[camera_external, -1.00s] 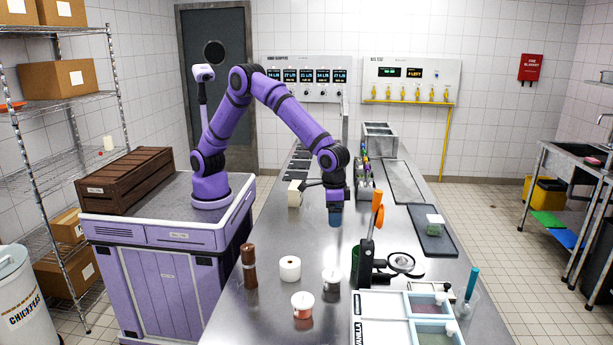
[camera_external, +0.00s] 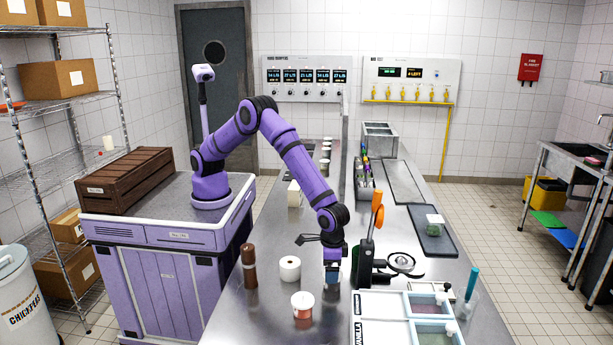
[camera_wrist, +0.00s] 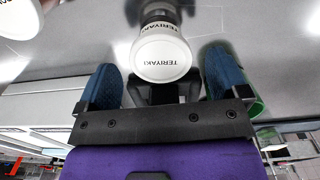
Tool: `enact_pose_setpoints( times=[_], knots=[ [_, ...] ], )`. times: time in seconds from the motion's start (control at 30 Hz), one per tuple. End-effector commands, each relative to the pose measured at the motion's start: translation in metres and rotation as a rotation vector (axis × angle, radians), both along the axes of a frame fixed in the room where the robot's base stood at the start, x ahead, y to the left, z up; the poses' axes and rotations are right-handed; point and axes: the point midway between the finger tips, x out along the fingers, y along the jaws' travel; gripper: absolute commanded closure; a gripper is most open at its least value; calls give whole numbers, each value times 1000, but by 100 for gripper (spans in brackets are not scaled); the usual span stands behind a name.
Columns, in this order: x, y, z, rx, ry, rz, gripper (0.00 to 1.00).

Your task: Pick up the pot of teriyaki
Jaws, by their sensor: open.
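The teriyaki pot (camera_wrist: 165,55) has a white lid lettered TERIYAKI and shows at the top centre of the wrist view. My gripper (camera_wrist: 163,82) is open, with one blue finger on each side of the lid's near edge in that picture. Gaps show between the lid and both fingers, and nothing is gripped. In the external view my gripper (camera_external: 333,268) points down low over the steel counter. It hides most or all of the pot there.
A white-lidded pot with a reddish body (camera_external: 302,305) stands close by, front left.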

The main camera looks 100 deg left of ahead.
Motion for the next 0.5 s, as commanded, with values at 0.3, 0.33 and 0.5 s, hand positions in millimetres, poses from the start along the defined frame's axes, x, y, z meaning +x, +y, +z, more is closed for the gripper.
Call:
enact_pose_setpoints(
  times=[0.3, 0.33, 0.5],
  knots=[
    [1, 0, -39, 2, 2, 0, 7],
    [1, 0, -42, 2, 1, 0, 7],
    [1, 0, -50, 0, 0, 0, 7]
  ],
)
